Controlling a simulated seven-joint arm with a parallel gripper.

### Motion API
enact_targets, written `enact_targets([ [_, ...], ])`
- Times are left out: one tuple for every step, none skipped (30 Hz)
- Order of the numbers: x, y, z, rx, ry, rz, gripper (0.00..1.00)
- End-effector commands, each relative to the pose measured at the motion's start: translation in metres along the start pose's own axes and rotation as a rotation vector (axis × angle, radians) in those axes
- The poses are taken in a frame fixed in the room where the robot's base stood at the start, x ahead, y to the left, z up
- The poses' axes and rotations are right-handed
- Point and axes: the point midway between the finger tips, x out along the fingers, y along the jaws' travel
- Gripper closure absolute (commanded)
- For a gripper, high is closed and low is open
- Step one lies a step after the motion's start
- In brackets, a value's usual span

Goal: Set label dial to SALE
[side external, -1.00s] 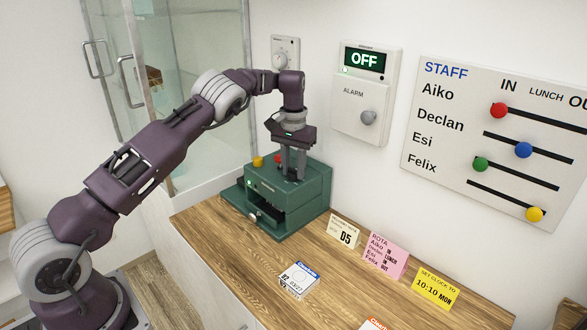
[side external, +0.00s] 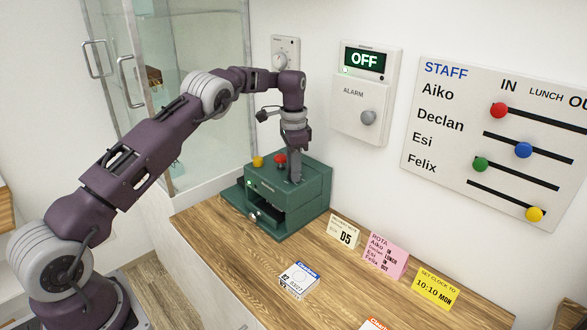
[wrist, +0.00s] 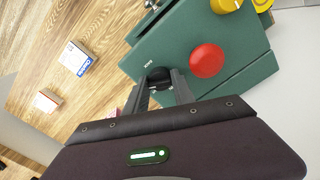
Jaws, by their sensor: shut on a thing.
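The green machine (side external: 315,200) stands on the wooden counter against the wall. In the wrist view its top (wrist: 190,38) carries a round black dial (wrist: 158,73), with small white lettering beside it that is too small to read for certain. My gripper (side external: 296,180) points down onto the machine's top. In the wrist view my gripper (wrist: 161,84) has its two fingers shut around the dial, which they partly cover. The dial is hidden in the side view, and I cannot tell its setting.
A red button (wrist: 207,61) sits close beside my fingers, with a yellow knob (wrist: 226,5) farther off. An alarm panel (side external: 361,100) reading OFF and a staff board (side external: 440,150) hang on the wall. Cards, including a yellow one (side external: 436,288), stand on the counter. A glass cabinet (side external: 195,100) is behind.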

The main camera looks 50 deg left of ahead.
Motion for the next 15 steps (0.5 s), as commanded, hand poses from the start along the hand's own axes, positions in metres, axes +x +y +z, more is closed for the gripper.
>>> enact_targets([
  [-0.0013, -0.0006, -0.0005, 0.017, 0.003, -0.002, 1.00],
  [-0.0013, -0.0006, -0.0005, 0.028, 0.003, -0.002, 1.00],
  [-0.0013, -0.0006, -0.0005, 0.039, 0.003, -0.002, 1.00],
  [-0.0014, -0.0005, -0.0006, 0.048, 0.003, -0.002, 1.00],
  [-0.0014, -0.0005, -0.0006, 0.056, 0.003, -0.002, 1.00],
  [-0.0014, -0.0004, -0.0007, 0.064, 0.003, -0.002, 1.00],
  [-0.0014, -0.0004, -0.0007, 0.069, 0.003, -0.002, 1.00],
  [-0.0014, -0.0004, -0.0007, 0.074, 0.003, -0.002, 1.00],
  [-0.0014, -0.0005, -0.0006, 0.078, 0.003, -0.002, 1.00],
  [-0.0014, -0.0005, -0.0006, 0.081, 0.003, -0.002, 1.00],
  [-0.0014, -0.0005, -0.0006, 0.084, 0.003, -0.002, 1.00],
  [-0.0014, -0.0005, -0.0005, 0.086, 0.003, -0.002, 1.00],
  [-0.0014, -0.0005, -0.0005, 0.087, 0.003, -0.002, 1.00],
  [-0.0014, -0.0006, -0.0005, 0.088, 0.003, -0.002, 1.00],
  [-0.0014, -0.0006, -0.0005, 0.089, 0.003, -0.002, 1.00],
])
